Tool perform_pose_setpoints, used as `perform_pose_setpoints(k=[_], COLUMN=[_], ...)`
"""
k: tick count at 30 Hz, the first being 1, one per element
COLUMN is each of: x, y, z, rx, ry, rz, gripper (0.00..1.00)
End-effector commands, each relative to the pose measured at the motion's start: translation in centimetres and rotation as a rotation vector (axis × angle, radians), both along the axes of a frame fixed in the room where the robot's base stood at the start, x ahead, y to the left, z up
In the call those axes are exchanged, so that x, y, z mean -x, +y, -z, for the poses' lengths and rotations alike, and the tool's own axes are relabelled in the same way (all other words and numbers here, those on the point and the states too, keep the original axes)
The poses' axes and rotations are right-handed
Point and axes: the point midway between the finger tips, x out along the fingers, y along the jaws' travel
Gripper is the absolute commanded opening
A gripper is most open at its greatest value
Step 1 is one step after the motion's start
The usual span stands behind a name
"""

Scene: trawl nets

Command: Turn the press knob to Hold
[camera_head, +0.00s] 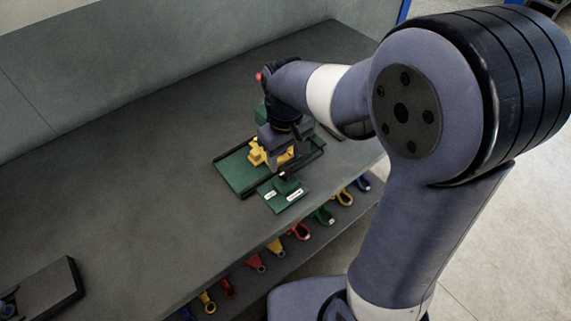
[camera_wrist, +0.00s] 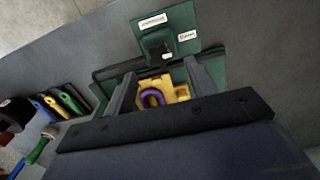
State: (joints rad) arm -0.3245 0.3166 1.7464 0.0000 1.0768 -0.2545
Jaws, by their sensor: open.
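The label words are too small to read surely. My gripper (camera_head: 279,151) is over the tray, behind the knob. In the wrist view my gripper (camera_wrist: 160,76) has its fingers apart, with a yellow block (camera_wrist: 178,88) and a purple loop (camera_wrist: 152,97) showing between them.
The green tray (camera_head: 237,174) sits on the grey bench (camera_head: 130,165). A dark box (camera_head: 52,287) lies at the lower left. The bench left of the tray is clear.

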Motion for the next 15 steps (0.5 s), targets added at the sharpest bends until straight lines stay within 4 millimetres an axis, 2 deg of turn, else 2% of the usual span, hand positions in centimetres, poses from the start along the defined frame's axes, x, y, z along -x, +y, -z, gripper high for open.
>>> perform_pose_setpoints(k=[1,6,10,15], x=[-0.1,0.0,0.0,0.0], y=[0.0,0.0,0.0,0.0], z=[-1.2,-4.2,-5.5,-6.1], rx=[-0.002,-0.001,-0.001,0.001], ry=[-0.006,-0.003,-0.001,0.001], rz=[0.000,0.000,0.000,0.000], gripper=[0.53,0.53,0.53,0.53])
